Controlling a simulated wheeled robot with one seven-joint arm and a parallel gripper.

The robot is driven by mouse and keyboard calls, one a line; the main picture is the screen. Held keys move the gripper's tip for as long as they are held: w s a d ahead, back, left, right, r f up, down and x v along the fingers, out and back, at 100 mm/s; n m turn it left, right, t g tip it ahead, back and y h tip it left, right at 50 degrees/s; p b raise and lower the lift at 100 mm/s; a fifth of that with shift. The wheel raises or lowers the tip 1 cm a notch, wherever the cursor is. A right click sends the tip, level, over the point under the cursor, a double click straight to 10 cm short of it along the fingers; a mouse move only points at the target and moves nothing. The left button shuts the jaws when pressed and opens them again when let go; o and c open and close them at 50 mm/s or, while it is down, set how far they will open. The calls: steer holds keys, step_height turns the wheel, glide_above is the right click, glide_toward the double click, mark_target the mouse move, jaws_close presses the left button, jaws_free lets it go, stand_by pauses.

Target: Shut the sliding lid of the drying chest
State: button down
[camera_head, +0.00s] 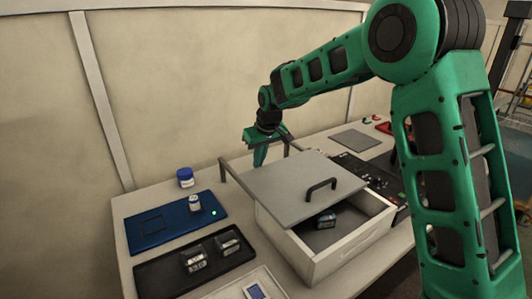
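The drying chest (312,272) is a pale box on the table. Its flat grey sliding lid (280,190) is partly open, covering the back part and leaving the front right part of the inside uncovered. A black bar handle (320,189) stands on the lid. A dark small item (326,221) lies inside the chest near the lid edge. My gripper (262,160) is behind the chest, above the rear of the table, pointing down and apart from the handle. Its fingers are small in the picture, and I cannot tell how far apart they are.
A blue mat (150,232) with a small white jar (195,203) and a blue-capped jar (185,178) are at left. A black tray (160,272) holds metal pieces. A white tray (232,290) is at front. A dark panel (365,172) and grey plate (354,140) are to the right.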

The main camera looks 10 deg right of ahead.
mark_target(269, 175)
steer(key=s+d, duration=0.1)
steer(key=s, duration=0.1)
steer(key=s+d, duration=0.1)
steer(key=s, duration=0.1)
steer(key=s+d, duration=0.1)
steer(key=s, duration=0.1)
steer(key=shift+s+d, duration=0.1)
steer(key=shift+s, duration=0.15)
steer(key=shift+w, duration=0.1)
